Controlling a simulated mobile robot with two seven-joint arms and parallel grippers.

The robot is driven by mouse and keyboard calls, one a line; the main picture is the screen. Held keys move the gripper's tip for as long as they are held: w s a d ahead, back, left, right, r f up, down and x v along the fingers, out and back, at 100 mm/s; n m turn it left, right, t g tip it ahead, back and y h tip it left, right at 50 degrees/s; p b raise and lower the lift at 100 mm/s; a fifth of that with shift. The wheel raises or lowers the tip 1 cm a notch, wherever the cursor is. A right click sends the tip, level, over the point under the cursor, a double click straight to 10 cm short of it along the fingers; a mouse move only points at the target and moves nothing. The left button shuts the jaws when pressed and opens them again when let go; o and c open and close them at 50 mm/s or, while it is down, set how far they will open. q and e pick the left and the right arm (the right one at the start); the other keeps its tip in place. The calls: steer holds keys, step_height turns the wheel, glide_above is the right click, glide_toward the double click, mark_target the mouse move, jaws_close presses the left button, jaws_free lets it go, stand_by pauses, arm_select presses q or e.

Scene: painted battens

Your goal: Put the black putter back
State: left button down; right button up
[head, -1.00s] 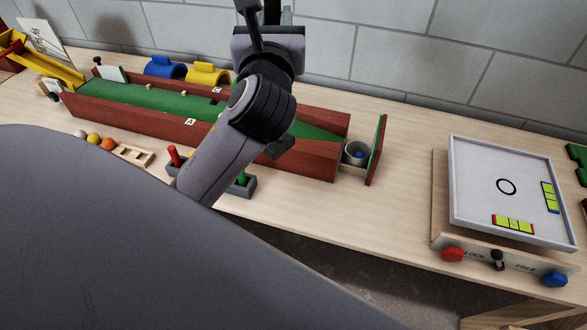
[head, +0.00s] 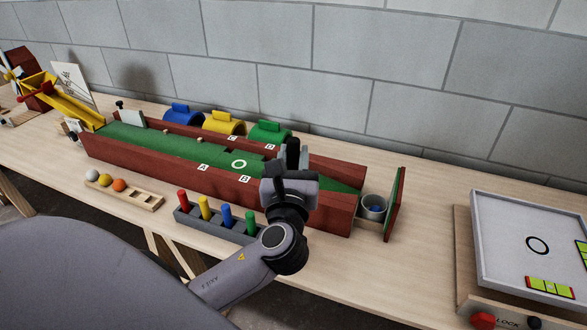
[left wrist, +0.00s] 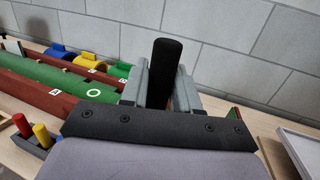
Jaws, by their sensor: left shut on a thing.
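My left gripper (head: 291,160) is shut on an upright black handle, which I take to be the black putter (left wrist: 166,72). In the left wrist view the handle stands up between the two grey fingers (left wrist: 148,88). Its lower part is hidden by the gripper. In the head view the gripper is over the near side of the green lane (head: 152,140). A dark grey rack (head: 240,236) holds putters with red (head: 183,200), yellow (head: 204,208), blue (head: 227,216) and green (head: 250,223) handles. My arm covers the rack's right end. My right gripper is not in view.
A ball tray (head: 145,200) lies left of the rack. Blue (head: 184,117), yellow (head: 224,123) and green (head: 270,132) arches stand behind the lane. A grey cup (head: 373,207) is at its right end. A white-topped board (head: 520,245) stands at the right.

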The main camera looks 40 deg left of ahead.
arm_select(q)
steer(key=shift+f, duration=0.95)
steer(key=c, duration=0.8)
jaws_free()
steer(key=shift+f, duration=0.1)
